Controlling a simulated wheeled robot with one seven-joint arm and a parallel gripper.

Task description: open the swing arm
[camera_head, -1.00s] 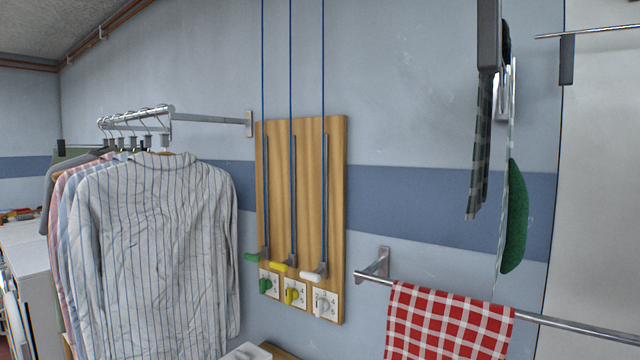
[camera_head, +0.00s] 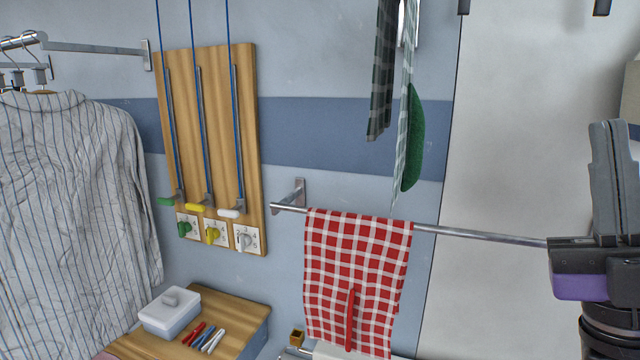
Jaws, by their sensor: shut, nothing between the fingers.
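No part is labelled as the swing arm, and I cannot tell for certain which it is. A metal rail (camera_head: 470,233) runs right from a wall bracket (camera_head: 300,193), with a red-and-white checked cloth (camera_head: 358,270) hanging on it. Its right part passes out of sight at my gripper. Another metal rail (camera_head: 95,48), at the upper left, carries hangers and a striped shirt. My gripper (camera_head: 607,126) is at the right edge, its grey fingers pointing up, shut and empty. I cannot tell whether it touches the rail.
A wooden board (camera_head: 215,130) with cords and green, yellow and white knobs is on the wall. Below it, a wooden top (camera_head: 245,300) holds a lidded white box (camera_head: 168,312) and several pens. A green-backed hanging item (camera_head: 412,140) is above the cloth. A red upright piece (camera_head: 350,320) shows before the cloth.

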